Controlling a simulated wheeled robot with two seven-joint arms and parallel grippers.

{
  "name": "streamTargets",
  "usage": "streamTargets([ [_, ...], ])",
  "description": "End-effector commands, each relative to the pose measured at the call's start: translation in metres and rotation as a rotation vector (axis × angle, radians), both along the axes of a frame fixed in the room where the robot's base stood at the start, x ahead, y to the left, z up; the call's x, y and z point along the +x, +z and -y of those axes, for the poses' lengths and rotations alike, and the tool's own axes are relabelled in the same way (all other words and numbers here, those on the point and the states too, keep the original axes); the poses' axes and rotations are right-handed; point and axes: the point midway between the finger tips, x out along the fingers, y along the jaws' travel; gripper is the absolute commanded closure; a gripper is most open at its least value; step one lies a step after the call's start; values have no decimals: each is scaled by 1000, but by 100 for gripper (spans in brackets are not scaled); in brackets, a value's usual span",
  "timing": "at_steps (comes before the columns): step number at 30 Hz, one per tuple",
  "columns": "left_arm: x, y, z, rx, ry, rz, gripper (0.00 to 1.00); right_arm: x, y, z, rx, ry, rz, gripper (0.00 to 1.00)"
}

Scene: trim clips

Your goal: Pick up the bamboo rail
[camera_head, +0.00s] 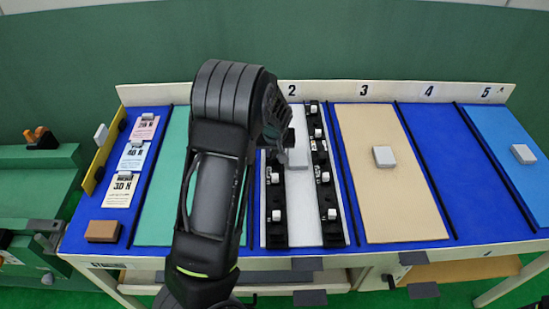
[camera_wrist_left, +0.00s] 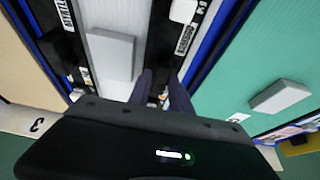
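Two long black rails with white clips lie lengthwise on the silver panel in bay 2: a left rail (camera_head: 275,228) and a right rail (camera_head: 326,185). No rail looks bamboo-coloured; only the panel in bay 3 (camera_head: 400,205) is tan. My left gripper (camera_wrist_left: 162,82) is open, its two dark fingers apart at the far end of the rail nearest the green panel (camera_wrist_left: 168,30). Whether the fingers reach around that rail cannot be told. In the head view my left arm hides the rail's far part and the fingertips. My right gripper is out of view.
A grey block (camera_wrist_left: 110,52) stands on the silver panel beside the fingers. The green panel (camera_head: 160,205) carries another block (camera_wrist_left: 280,96). Bay 4 (camera_head: 455,170) is bare blue. A brown block (camera_head: 102,231) and label cards (camera_head: 123,190) lie at the left. A raised numbered strip (camera_head: 395,92) edges the back.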

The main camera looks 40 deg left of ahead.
Motion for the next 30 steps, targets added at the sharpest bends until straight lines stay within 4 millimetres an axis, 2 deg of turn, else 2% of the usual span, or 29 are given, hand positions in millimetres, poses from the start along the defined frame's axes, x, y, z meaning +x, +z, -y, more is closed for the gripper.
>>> streamTargets([
  [1, 0, 0, 0, 0, 0, 0, 80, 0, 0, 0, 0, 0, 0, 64],
  [9, 0, 0, 0, 0, 0, 0, 100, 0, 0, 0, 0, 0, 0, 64],
  [30, 0, 0, 0, 0, 0, 0, 100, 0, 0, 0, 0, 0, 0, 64],
])
